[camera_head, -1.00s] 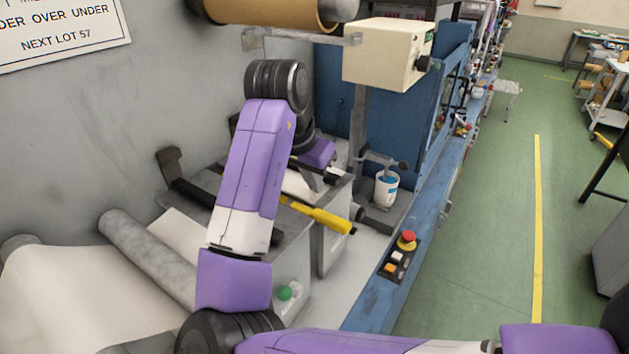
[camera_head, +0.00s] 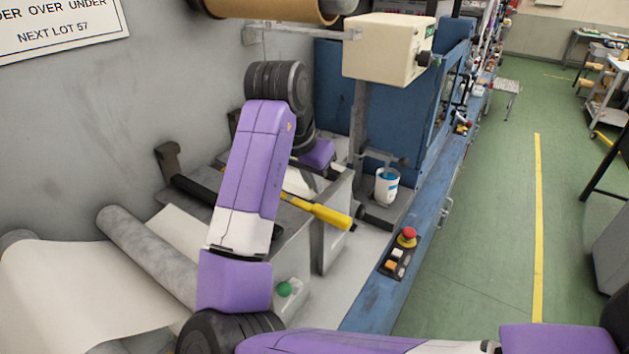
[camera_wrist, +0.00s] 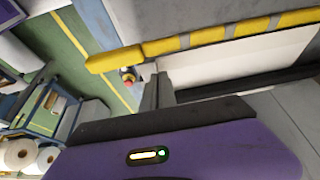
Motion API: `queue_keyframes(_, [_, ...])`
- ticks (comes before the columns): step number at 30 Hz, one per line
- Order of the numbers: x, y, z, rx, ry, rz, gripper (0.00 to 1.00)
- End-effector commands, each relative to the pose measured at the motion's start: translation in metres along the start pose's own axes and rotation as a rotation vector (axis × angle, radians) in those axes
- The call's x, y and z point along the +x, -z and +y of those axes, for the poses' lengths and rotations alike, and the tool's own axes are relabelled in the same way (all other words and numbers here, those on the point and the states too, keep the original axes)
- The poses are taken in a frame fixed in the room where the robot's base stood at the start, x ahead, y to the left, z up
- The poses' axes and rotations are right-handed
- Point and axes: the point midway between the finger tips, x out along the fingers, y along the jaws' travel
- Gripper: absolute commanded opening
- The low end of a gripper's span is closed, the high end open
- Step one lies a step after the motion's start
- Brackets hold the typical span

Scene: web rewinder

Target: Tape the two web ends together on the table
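A white web (camera_head: 85,290) runs over a grey roller (camera_head: 145,250) at the lower left in the head view. Another white web piece (camera_head: 297,184) shows behind my arm on the grey table (camera_head: 292,222); a white strip also shows in the wrist view (camera_wrist: 235,62). A yellow bar (camera_head: 320,212) lies along the table and crosses the top of the wrist view (camera_wrist: 205,37). My gripper (camera_wrist: 163,92) is over the table area. Its fingers are mostly hidden, and no held object is discernible. The web ends and any tape are not clearly visible.
A cream control box (camera_head: 385,50) stands on a post above the table. A white cup (camera_head: 386,187) with blue contents stands near its foot. A red stop button (camera_head: 407,238) sits on the blue machine rail (camera_head: 368,306). Open green floor lies to the right.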

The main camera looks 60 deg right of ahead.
Motion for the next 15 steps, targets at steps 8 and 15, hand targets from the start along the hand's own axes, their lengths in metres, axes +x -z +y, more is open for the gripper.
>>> queue_keyframes(8, [0.0022, -0.0009, 0.0000, 0.000, 0.000, 0.000, 0.03])
queue_keyframes(15, [0.0022, -0.0008, 0.0001, 0.000, 0.000, 0.000, 0.25])
